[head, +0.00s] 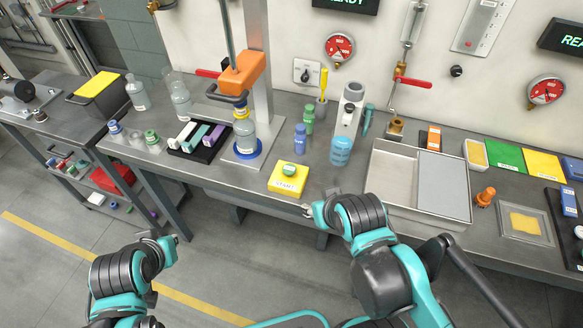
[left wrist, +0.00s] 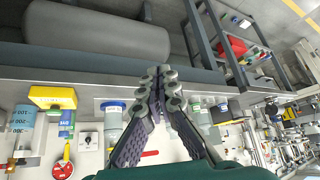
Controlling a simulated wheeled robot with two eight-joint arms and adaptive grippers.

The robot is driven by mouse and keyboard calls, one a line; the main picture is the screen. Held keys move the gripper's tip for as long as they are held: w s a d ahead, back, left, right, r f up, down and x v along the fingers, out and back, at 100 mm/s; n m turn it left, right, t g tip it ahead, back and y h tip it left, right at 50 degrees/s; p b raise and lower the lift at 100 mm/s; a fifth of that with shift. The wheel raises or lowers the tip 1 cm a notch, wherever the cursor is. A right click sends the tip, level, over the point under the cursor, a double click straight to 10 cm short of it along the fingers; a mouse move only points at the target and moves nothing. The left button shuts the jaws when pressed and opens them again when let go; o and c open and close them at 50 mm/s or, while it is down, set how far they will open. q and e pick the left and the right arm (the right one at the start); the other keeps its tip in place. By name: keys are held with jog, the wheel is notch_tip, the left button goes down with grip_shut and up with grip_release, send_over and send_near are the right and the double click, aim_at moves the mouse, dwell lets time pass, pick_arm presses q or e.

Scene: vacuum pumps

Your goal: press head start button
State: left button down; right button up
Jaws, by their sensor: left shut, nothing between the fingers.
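The yellow START box (head: 287,180) with a small green round button (head: 289,169) on top sits at the bench's front edge, left of the grey trays. It also shows in the left wrist view (left wrist: 52,97), at the left. My left gripper (head: 176,239) is low in front of the bench, apart from the box. In the left wrist view its fingers (left wrist: 160,76) are together with nothing between them. My right gripper (head: 307,210) is just in front of the bench edge, close to the box and below it in the picture. Its fingers are too small to read.
An orange pump head (head: 243,73) on a grey column stands over a bottle (head: 245,138) behind the box. The bench front between box and black rack (head: 195,140) is partly clear.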

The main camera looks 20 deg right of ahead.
pick_arm(q)
jog(key=w+d+r+h+p, duration=0.25)
jog(key=w+d+p, duration=0.2)
jog(key=d, duration=0.25)
jog(key=w+d+r+m+h+p, duration=0.1)
jog(key=w+d+r+p, duration=0.35)
jog(key=d, duration=0.25)
jog(key=w+d+r+h+p, duration=0.2)
jog(key=w+d+r+p, duration=0.15)
jog(key=w+d, duration=0.35)
jog(key=d+f+g+h+p, duration=0.1)
jog(key=d+p, duration=0.3)
jog(key=d, duration=0.7)
jog(key=shift+w+f+g+h+p, duration=0.15)
jog(key=shift+f+g+h+p, duration=0.2)
jog(key=shift+f, duration=0.45)
jog(key=b, duration=0.6)
send_over(287, 170)
notch_tip(287, 170, down, 8)
jog(key=shift+r, duration=0.15)
jog(key=shift+f+b, duration=0.45)
jog(key=shift+f, duration=0.1)
jog(key=shift+f+b, duration=0.35)
jog(key=shift+b, duration=0.15)
